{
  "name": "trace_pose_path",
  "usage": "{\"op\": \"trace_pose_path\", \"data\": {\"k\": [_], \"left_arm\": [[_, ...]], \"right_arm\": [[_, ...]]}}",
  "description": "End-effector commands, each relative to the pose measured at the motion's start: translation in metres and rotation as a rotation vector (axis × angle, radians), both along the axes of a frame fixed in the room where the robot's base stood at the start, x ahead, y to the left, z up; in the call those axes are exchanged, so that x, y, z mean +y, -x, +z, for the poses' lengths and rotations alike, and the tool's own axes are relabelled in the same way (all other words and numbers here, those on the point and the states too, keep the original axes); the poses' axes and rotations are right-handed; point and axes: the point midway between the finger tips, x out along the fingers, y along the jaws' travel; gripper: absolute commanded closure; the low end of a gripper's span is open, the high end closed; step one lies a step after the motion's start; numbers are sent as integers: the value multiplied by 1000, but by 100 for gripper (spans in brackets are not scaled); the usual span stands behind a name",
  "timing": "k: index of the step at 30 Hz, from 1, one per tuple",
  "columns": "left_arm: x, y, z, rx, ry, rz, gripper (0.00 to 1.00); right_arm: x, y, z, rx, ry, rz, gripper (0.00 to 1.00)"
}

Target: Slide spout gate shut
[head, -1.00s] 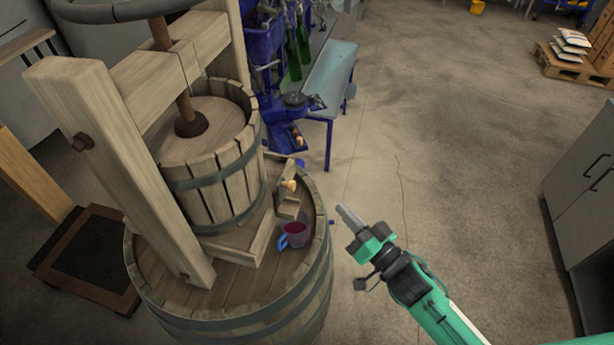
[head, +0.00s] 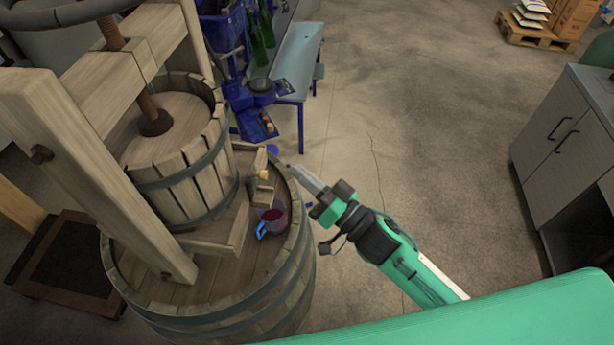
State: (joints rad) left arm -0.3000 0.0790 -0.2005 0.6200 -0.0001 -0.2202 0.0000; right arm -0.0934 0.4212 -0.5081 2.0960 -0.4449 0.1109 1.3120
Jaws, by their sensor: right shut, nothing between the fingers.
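The wooden press tray ends in a small spout with a gate (head: 262,175), a small wooden piece with a light knob, at the right of the press basket. A blue-handled jug (head: 270,222) with dark red liquid stands on the barrel top below the spout. I cannot tell how far the gate is open. My right gripper (head: 300,174) is shut and empty, its fingertips just right of the gate and the barrel rim, apparently apart from the gate. My left gripper is out of view.
The press basket (head: 185,165) and its wooden frame stand on the big barrel (head: 255,305). A blue bottling machine and a bench (head: 297,62) stand behind. A grey cabinet (head: 560,135) is at the right. The floor between is clear.

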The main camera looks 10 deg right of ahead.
Motion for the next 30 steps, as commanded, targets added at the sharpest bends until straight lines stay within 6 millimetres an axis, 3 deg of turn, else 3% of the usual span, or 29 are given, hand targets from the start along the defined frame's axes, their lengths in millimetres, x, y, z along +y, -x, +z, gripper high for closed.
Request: {"op": "trace_pose_path", "data": {"k": [1, 10, 12, 18, 30], "left_arm": [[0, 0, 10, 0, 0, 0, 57], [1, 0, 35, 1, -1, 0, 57], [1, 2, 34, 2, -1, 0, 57], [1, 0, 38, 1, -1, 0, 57], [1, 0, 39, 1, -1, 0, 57]], "right_arm": [[7, -9, 10, -2, -3, 0, 100], [45, -51, 26, 0, -2, 1, 100], [47, -43, 9, 8, -3, 0, 100], [53, -35, -8, 4, -3, 0, 100], [54, -32, -16, 0, 0, 0, 100]]}}
